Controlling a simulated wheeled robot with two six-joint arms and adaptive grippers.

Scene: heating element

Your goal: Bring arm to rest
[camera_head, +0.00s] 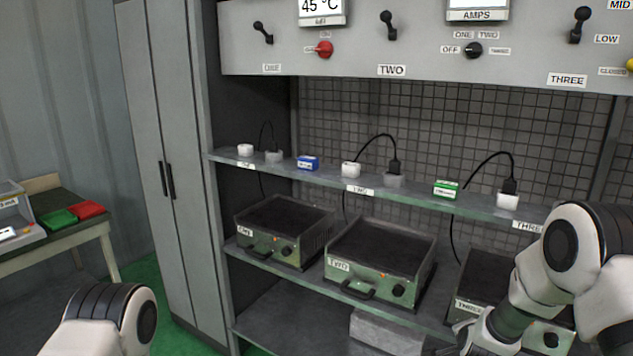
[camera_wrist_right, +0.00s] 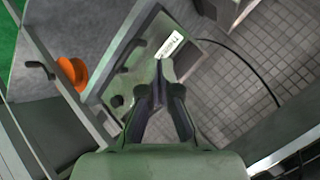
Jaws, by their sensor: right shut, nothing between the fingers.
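My right arm (camera_head: 560,250) comes in from the right in the head view, bent and reaching down in front of the heating unit labelled THREE (camera_head: 470,290). My right gripper (camera_wrist_right: 160,75) shows in the right wrist view with its fingertips together and nothing between them. Its fingertips overlap the green frame of a unit with a white label (camera_wrist_right: 170,45); I cannot tell whether they touch it. Part of my left arm (camera_head: 110,318) shows at the lower left of the head view. Its gripper is outside the picture.
Heating units ONE (camera_head: 283,230) and TWO (camera_head: 380,258) stand on the lower shelf. The upper shelf (camera_head: 300,176) holds plugs, sockets and small blue and green boxes. A switch panel (camera_head: 350,50) spans the top. A round orange object (camera_wrist_right: 72,73) shows in the wrist view.

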